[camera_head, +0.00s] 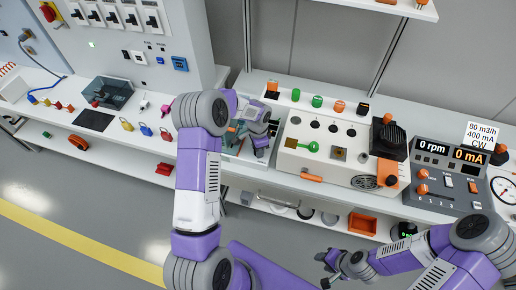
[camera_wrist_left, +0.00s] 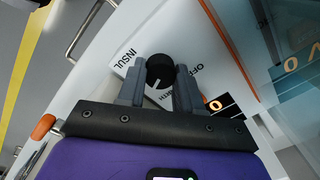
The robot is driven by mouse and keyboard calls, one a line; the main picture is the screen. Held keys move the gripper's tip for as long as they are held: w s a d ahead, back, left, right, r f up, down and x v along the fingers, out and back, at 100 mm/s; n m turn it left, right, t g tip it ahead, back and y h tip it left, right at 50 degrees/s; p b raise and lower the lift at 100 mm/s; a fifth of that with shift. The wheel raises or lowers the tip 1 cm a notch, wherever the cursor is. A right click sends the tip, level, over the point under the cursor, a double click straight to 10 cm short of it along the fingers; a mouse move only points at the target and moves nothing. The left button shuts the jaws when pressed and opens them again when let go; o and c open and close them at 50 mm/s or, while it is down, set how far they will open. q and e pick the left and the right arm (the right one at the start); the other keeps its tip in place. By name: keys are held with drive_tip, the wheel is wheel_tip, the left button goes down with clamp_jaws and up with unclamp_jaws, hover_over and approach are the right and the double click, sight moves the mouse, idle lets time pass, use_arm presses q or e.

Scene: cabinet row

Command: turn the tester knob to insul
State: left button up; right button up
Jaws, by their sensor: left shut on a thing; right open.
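The tester's black round knob (camera_wrist_left: 160,66) sits on a white dial plate (camera_wrist_left: 130,62) in the left wrist view. INSUL is printed at the plate's upper left, OFF at the right, and a partly covered label ending in "RTH" at the lower right. A short white mark shows on the knob's near side; which label it points to is unclear. My left gripper (camera_wrist_left: 158,82) is shut on the knob, one finger on each side. In the head view my left gripper (camera_head: 261,146) hides the knob and most of the tester. My right gripper (camera_head: 325,270) is open and empty, in front of the bench.
A beige box (camera_head: 330,155) with a green key and sockets stands right of the tester. Further right is a dark panel (camera_head: 450,180) with orange knobs. Padlocks and a dark clear-lidded box (camera_head: 108,92) lie left. The floor (camera_head: 80,190) is clear.

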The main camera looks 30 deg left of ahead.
use_arm(q)
drive_tip(key=o, duration=1)
drive_tip(key=shift+o, duration=0.2)
drive_tip(key=shift+r+p, duration=0.5)
drive_tip(key=shift+r, duration=3.3)
